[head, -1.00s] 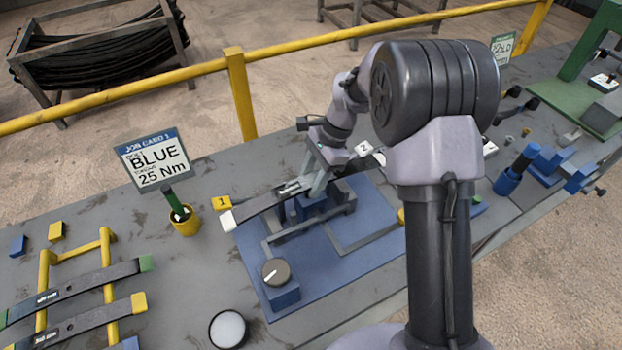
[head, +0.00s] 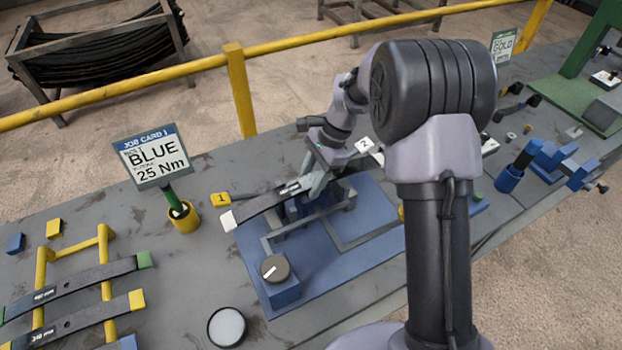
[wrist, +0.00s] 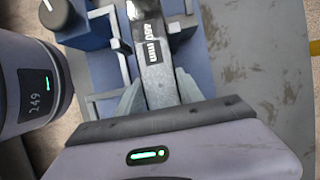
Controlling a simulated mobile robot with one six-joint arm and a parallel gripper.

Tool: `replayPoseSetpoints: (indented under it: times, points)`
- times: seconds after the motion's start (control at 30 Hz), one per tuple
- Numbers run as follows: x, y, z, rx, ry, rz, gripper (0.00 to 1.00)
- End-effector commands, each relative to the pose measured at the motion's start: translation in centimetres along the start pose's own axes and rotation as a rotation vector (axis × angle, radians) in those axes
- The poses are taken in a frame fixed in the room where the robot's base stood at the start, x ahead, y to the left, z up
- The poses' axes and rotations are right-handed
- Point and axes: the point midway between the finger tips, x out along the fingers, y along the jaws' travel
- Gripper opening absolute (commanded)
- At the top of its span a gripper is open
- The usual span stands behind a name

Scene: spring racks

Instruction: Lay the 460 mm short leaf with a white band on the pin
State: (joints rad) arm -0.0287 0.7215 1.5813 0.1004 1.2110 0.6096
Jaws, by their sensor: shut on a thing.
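The short leaf (head: 262,206) is a dark curved bar with a white end at its left. In the wrist view the leaf (wrist: 150,45) carries a 460 mm label. My gripper (head: 312,184) is shut on the leaf, with a finger on each side of it; it also shows in the wrist view (wrist: 158,98). The leaf lies above the blue and grey fixture (head: 290,228) on the blue base plate. The pin is hidden, and I cannot tell whether the leaf touches the fixture.
A yellow rack (head: 45,270) with several leaves stands at the left. A job card (head: 152,158) reads BLUE 25 Nm, above a yellow cup (head: 184,219). A dark knob (head: 274,268) sits at the plate's front. A round white-topped item (head: 227,327) lies in front.

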Motion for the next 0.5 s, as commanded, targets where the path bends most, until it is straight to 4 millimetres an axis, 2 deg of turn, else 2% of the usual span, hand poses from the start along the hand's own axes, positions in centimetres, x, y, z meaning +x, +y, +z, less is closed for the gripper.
replayPoseSetpoints:
  times: [0.47, 0.5]
  points:
    - [0.86, -0.06, -0.36, 0.000, 0.000, -0.002, 0.00]
    - [0.79, -0.07, -0.33, 0.000, 0.000, -0.002, 0.51]
